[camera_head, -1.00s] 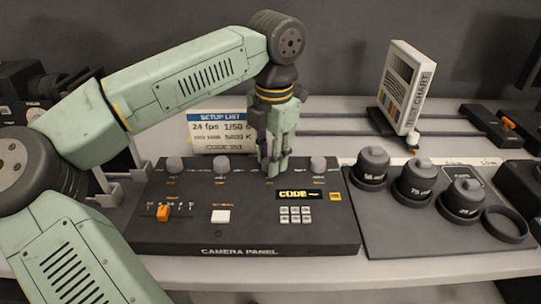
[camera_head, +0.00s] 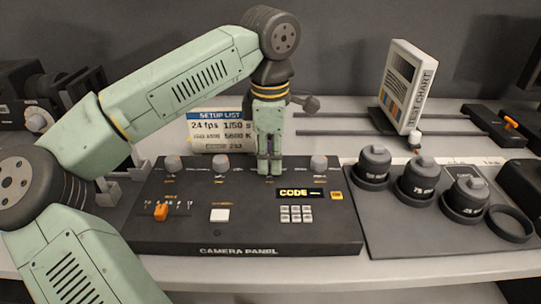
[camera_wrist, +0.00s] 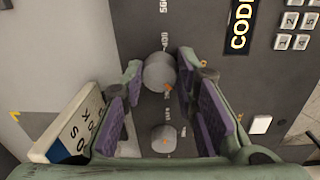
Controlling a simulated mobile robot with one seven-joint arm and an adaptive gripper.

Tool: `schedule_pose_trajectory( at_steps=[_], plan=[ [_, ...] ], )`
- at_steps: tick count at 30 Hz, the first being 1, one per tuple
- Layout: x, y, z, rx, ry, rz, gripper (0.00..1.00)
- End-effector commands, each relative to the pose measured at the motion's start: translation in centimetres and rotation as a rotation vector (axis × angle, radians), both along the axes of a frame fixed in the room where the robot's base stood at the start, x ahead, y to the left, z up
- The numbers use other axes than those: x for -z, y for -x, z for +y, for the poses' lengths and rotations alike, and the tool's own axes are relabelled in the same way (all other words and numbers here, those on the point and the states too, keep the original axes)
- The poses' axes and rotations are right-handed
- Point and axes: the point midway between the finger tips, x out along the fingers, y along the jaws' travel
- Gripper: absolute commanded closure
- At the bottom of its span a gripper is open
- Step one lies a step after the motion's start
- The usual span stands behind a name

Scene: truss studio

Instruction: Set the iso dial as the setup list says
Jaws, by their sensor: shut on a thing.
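The camera panel (camera_head: 180,225) has a row of grey dials along its back. My gripper (camera_head: 269,170) points down over the third dial from the left and hides most of it. In the wrist view, that dial's round grey knob (camera_wrist: 160,72) sits between my shut purple-padded fingers. A number like 400 stands near it, and an orange mark shows on its lower-right side. Its name label is not readable. The setup list (camera_head: 205,140) stands behind the panel, partly behind my gripper. It reads 24 fps, 1/50 s and 5600 K; its iso value is too blurred to read surely.
Neighbouring dials stand close on the left (camera_head: 221,164) and right (camera_head: 318,163). A lens tray (camera_head: 400,235) and test chart (camera_head: 408,88) are at right.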

Motion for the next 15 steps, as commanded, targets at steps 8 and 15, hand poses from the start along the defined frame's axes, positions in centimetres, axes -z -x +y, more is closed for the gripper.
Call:
schedule_pose_trajectory(
  at_steps=[8, 15],
  plan=[
    [0.02, -0.01, 0.03, 0.253, 0.002, 0.000, 1.00],
    [-0.02, -0.01, 0.02, 0.430, 0.002, -0.002, 1.00]
  ],
)
